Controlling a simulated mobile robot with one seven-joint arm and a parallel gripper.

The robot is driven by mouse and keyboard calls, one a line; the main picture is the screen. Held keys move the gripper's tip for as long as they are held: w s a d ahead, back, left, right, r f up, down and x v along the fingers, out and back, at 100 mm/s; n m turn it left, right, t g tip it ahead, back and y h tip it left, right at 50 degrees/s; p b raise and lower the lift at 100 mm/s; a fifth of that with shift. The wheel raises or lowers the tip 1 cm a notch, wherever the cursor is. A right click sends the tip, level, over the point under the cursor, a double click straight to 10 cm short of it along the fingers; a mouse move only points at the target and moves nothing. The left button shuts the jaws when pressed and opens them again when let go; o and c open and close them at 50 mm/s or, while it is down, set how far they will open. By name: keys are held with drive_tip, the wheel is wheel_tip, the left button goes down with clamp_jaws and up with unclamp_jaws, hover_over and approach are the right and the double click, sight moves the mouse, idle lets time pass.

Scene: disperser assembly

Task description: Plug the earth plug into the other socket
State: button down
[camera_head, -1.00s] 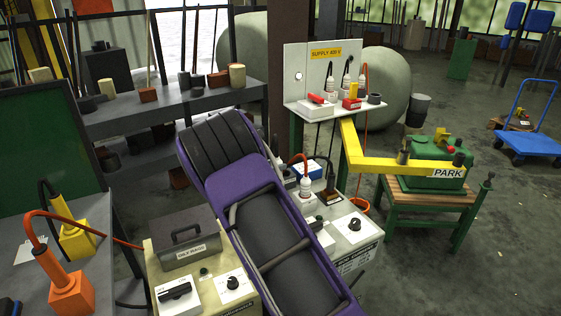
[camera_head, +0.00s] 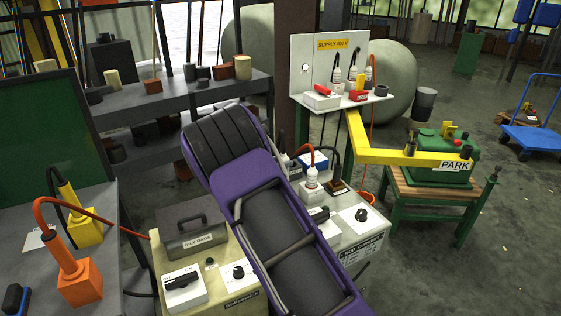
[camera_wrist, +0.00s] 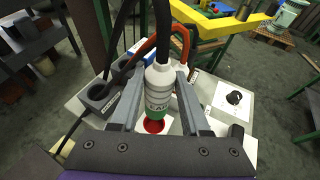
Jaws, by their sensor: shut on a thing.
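In the wrist view a white plug with a green lettered band (camera_wrist: 159,84) sits between the two grey fingers of my gripper (camera_wrist: 160,76), which are shut on it. A black cable rises from its top. A red round socket or ring (camera_wrist: 154,127) shows just below the plug's lower end; I cannot tell whether they touch. In the head view my gripper is not visible behind my purple arm. A white plug with an orange cable (camera_head: 312,180) stands on the light bench unit (camera_head: 355,232), beside a dark plug on a brown base (camera_head: 339,188).
A supply panel (camera_head: 332,43) with several plugs stands behind. A yellow PARK bar (camera_head: 400,157) reaches right. An orange plug (camera_head: 80,284) stands on the left table.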

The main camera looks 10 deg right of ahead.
drive_tip(key=shift+f+b, duration=1.4)
drive_tip(key=shift+f, duration=0.75)
drive_tip(key=shift+f+b, duration=1.65)
drive_tip(key=shift+f, duration=0.45)
drive_tip(key=shift+c, duration=1.5)
unclamp_jaws()
drive_tip(key=p+v, duration=0.1)
drive_tip(key=v, duration=1.6)
drive_tip(key=shift+s+a+r, duration=0.1)
drive_tip(key=shift+a+r, duration=0.05)
drive_tip(key=shift+p, duration=0.3)
